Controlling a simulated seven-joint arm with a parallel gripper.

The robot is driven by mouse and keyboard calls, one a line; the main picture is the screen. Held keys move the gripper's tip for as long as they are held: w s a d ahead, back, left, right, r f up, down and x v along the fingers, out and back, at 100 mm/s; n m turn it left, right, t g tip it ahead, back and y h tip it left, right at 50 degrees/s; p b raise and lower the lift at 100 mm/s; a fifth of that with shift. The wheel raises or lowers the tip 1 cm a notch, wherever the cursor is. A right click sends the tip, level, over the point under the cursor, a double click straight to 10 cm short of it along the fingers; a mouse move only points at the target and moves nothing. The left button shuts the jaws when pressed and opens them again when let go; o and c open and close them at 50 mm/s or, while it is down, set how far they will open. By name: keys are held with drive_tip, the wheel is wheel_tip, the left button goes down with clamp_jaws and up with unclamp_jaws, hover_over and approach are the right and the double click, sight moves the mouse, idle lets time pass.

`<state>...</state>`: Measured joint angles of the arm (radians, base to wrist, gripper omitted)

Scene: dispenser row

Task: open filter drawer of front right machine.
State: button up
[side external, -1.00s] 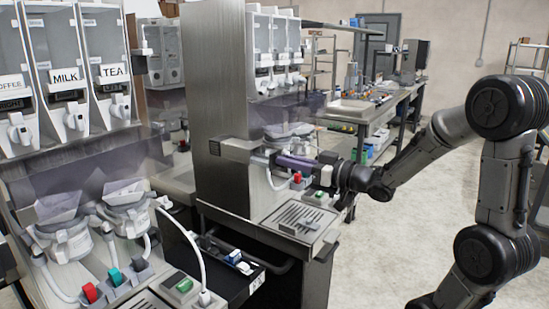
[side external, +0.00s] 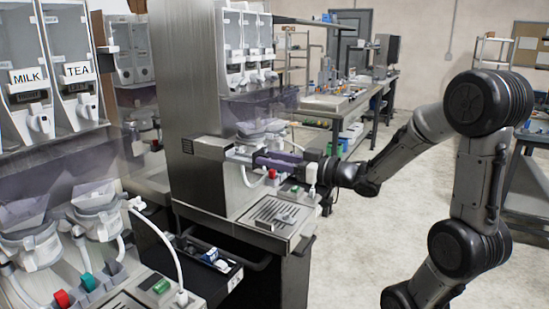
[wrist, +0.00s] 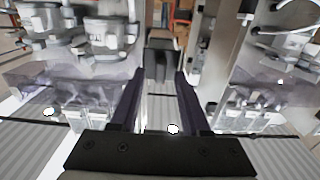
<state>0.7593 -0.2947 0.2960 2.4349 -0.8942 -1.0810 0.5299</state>
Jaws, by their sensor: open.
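The machine at the centre (side external: 193,110) is a tall steel cabinet with canisters, mixing bowls and a drip tray. In the wrist view, my gripper (wrist: 159,76) is open and empty. A dark block with a grey top (wrist: 160,62) shows ahead, between the fingertips in the picture.
A second machine with MILK and TEA canisters (side external: 78,85) stands at the near left, with bowls, hoses and coloured switches. A white hose (side external: 250,178) hangs below my gripper, above the drip tray (side external: 272,212). A workbench (side external: 345,100) stands behind. Open floor lies to the right.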

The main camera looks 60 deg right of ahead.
drive_tip(key=s, duration=0.5)
wheel_tip(320, 180, up, 7)
idle(0.3)
idle(0.4)
drive_tip(key=w+a+r+n+t+y, duration=0.15)
drive_tip(key=a+r, duration=0.35)
drive_tip(key=a, duration=0.6)
drive_tip(key=s+a+f+g, duration=0.1)
drive_tip(key=s+f+g, duration=0.6)
drive_tip(key=f, duration=0.3)
drive_tip(key=s+f+m+g+h, duration=0.1)
drive_tip(key=s+f+g, duration=0.6)
drive_tip(key=f, duration=0.3)
drive_tip(key=shift+s+a+f, duration=0.4)
drive_tip(key=shift+s, duration=0.4)
